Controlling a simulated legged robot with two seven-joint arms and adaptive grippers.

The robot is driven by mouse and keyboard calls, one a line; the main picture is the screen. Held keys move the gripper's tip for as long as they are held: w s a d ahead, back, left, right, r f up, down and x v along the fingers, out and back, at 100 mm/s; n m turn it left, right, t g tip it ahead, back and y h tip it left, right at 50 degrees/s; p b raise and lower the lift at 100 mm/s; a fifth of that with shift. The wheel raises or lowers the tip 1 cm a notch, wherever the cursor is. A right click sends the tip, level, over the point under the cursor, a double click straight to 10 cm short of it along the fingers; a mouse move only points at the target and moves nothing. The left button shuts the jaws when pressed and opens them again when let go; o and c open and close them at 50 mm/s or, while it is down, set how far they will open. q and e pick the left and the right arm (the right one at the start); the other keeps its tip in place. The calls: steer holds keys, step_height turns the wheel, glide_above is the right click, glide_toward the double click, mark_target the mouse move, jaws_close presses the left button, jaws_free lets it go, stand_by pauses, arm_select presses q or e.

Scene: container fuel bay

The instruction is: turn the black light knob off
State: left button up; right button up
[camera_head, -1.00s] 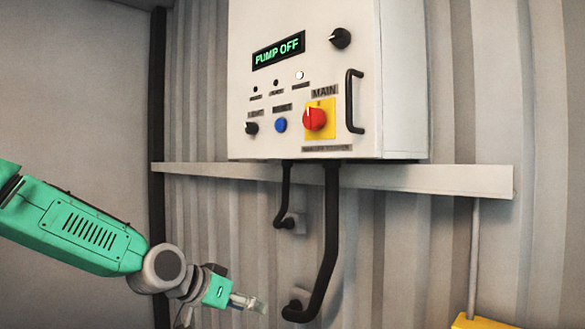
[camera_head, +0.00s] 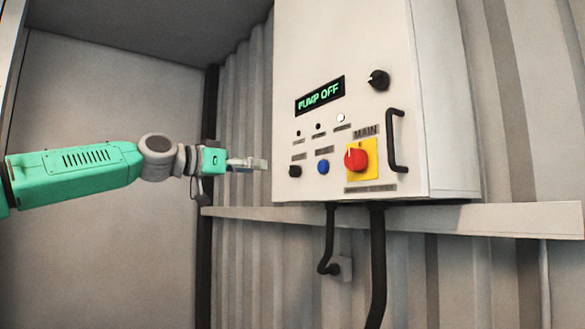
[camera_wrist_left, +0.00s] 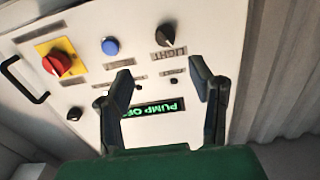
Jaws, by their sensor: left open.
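The black light knob (camera_head: 295,171) sits at the lower left of the white control box's front, left of a blue button (camera_head: 323,167). In the left wrist view the black light knob (camera_wrist_left: 165,35) is at the upper middle, beside its LIGHT label, with a pale pointer line. My left gripper (camera_head: 262,164) is level with the knob, to its left, and apart from it. In the left wrist view its two dark fingers (camera_wrist_left: 160,82) are spread and empty, and the knob shows beyond the gap between them. My right gripper is in neither view.
The control box (camera_head: 340,40) also carries a red main switch (camera_head: 356,159) on a yellow plate, a green PUMP OFF display (camera_head: 320,95), another black knob (camera_head: 378,80) and a black handle (camera_head: 396,140). A ledge (camera_head: 480,218) runs below, with black pipes (camera_head: 378,260).

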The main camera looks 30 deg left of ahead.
mark_target(291, 171)
arm_select(q)
steer(key=p+x, duration=0.1)
steer(key=x, duration=0.2)
steer(key=p+x, duration=0.1)
steer(key=x, duration=0.2)
steer(key=a+p+x, duration=0.1)
steer(key=x, duration=0.3)
steer(key=shift+w+a+f, duration=0.1)
steer(key=shift+w+f, duration=0.05)
steer(key=shift+w, duration=0.15)
steer(key=shift+w+d, duration=0.45)
steer(key=shift+d, duration=0.15)
steer(key=shift+a, duration=0.25)
jaws_close()
